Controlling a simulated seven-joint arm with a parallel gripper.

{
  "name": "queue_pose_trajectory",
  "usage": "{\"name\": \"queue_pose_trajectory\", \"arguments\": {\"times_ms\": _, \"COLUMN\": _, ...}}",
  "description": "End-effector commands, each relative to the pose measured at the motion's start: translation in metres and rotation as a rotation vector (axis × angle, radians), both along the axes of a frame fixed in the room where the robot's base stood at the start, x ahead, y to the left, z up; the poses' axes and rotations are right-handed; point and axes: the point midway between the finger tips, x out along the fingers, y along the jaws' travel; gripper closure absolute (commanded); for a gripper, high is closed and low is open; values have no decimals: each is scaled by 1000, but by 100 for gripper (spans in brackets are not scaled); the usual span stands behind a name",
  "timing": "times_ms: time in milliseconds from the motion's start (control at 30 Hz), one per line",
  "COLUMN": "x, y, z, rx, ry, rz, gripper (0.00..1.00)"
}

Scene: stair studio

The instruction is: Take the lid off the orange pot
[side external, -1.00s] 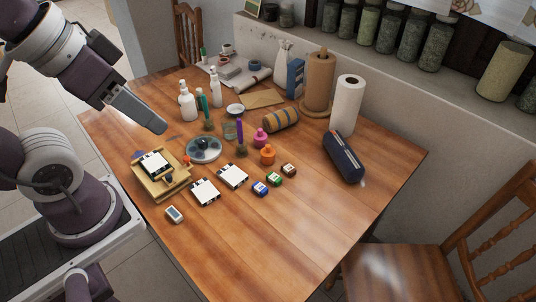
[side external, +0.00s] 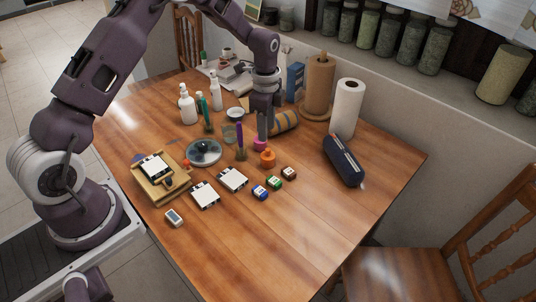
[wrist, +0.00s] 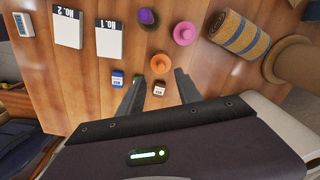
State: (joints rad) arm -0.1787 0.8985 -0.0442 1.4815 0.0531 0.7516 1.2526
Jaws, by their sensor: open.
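The orange pot (side external: 267,160) stands on the wooden table, and its lid, with a small round knob, looks to be on it. In the wrist view the orange pot (wrist: 161,63) shows from above, just beyond my fingertips and roughly centred between them. My gripper (side external: 263,134) points down above the table, near the pink pot (side external: 260,143), which it partly hides in the side view.
The pink pot (wrist: 184,33) stands close beside the orange one. A purple brush in a holder (side external: 240,150) and a striped roll (side external: 285,121) are near. Small ink bottles (side external: 274,182) and white cards (side external: 232,179) lie in front. The table's front right is clear.

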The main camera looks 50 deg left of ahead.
Motion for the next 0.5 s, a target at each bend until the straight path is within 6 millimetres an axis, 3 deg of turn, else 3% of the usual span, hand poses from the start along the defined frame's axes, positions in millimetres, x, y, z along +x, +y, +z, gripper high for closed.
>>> {"name": "queue_pose_trajectory", "arguments": {"times_ms": 400, "x": 4, "y": -3, "z": -69, "rx": -1, "ry": 10, "rz": -17, "gripper": 59}}
{"name": "queue_pose_trajectory", "arguments": {"times_ms": 500, "x": 4, "y": -3, "z": -78, "rx": -2, "ry": 8, "rz": -15, "gripper": 59}}
